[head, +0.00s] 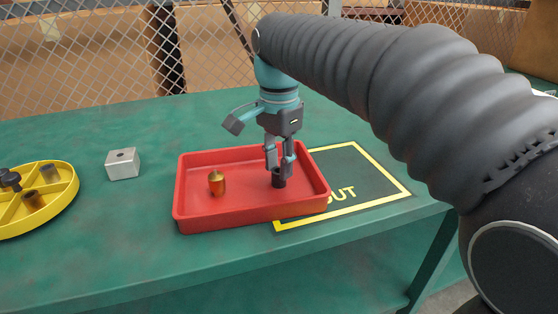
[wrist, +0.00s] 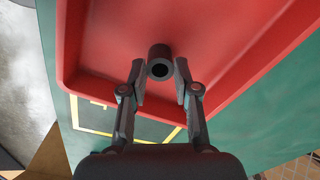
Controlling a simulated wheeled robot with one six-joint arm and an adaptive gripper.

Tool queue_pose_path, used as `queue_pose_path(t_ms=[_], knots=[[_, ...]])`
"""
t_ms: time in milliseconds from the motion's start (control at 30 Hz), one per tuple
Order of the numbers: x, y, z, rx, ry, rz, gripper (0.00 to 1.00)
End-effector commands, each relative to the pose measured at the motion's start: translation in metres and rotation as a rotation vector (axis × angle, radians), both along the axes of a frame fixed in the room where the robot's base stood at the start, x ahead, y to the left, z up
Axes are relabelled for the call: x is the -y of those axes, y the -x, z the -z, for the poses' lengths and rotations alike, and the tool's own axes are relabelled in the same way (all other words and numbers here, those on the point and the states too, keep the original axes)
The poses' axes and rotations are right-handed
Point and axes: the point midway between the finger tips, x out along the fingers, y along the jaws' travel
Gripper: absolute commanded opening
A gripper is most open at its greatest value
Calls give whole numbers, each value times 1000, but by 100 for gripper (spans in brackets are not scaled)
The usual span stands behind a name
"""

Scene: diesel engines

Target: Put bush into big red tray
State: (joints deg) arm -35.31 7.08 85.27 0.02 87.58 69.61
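The bush, a short dark hollow cylinder (head: 279,181), is inside the big red tray (head: 240,216), in its right part. In the wrist view the bush (wrist: 160,52) shows its open round end between my fingertips. My gripper (head: 279,165) points down over it. In the wrist view my gripper (wrist: 160,72) has one finger on each side of the bush, with what look like narrow gaps, so it appears slightly open. The bush seems to be at the tray floor; its contact there is partly hidden.
An orange-gold part (head: 217,184) stands in the tray's left half. A grey metal block (head: 123,164) and a yellow divided round tray (head: 67,196) holding several parts are to the left on the green table (head: 140,254). A yellow-bordered mat (head: 372,184) lies right of the red tray.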

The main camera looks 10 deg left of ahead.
Motion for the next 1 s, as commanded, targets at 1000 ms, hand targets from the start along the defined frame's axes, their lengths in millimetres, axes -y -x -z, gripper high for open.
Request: queue_pose_path(t_ms=[1000], knots=[[-1,-1,-99,2,-1,0,54]])
